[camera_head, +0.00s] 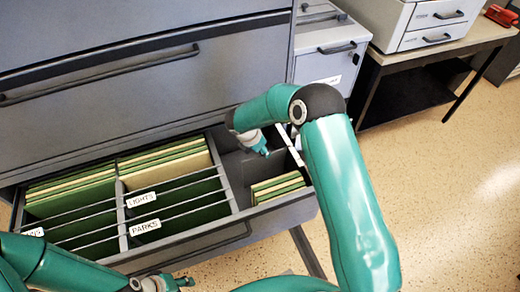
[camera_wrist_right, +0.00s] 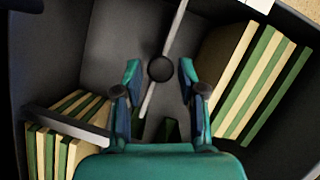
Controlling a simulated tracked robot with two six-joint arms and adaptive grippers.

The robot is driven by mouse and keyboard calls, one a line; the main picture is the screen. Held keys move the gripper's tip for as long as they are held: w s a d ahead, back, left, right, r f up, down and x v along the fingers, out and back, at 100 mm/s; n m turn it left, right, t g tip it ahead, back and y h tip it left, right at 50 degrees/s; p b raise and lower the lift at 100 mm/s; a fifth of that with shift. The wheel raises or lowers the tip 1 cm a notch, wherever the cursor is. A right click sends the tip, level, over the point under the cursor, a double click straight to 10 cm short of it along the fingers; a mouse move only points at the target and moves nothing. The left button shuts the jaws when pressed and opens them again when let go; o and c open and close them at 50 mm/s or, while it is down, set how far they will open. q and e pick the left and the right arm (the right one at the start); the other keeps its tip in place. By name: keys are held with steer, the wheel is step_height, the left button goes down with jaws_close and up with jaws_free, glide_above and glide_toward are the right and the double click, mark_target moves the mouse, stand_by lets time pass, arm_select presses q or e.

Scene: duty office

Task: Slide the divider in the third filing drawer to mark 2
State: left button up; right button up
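The open filing drawer (camera_head: 195,240) stands out from the grey cabinet, with its right-hand section under my right gripper (camera_head: 262,146). In the right wrist view a thin pale bar (camera_wrist_right: 178,30), apparently the divider's top edge, runs across that section and carries a round dark knob (camera_wrist_right: 160,68). My right gripper (camera_wrist_right: 159,80) is open, its fingers on either side of the knob with gaps showing. A pale strip (camera_head: 289,146) shows beside the gripper in the head view; mark 2 cannot be read. My left gripper (camera_head: 170,284) is low in the head view, in front of the drawer; its opening is unclear.
Green and cream folders (camera_head: 278,188) lie in the right section. More hanging folders fill the left sections, with labels LIGHTS (camera_head: 141,199) and PARKS (camera_head: 145,227). A grey cabinet (camera_head: 328,55) and a table with a printer (camera_head: 425,20) stand behind. The floor at right is clear.

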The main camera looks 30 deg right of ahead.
steer(key=shift+o, duration=0.5)
steer(key=v, duration=1.2)
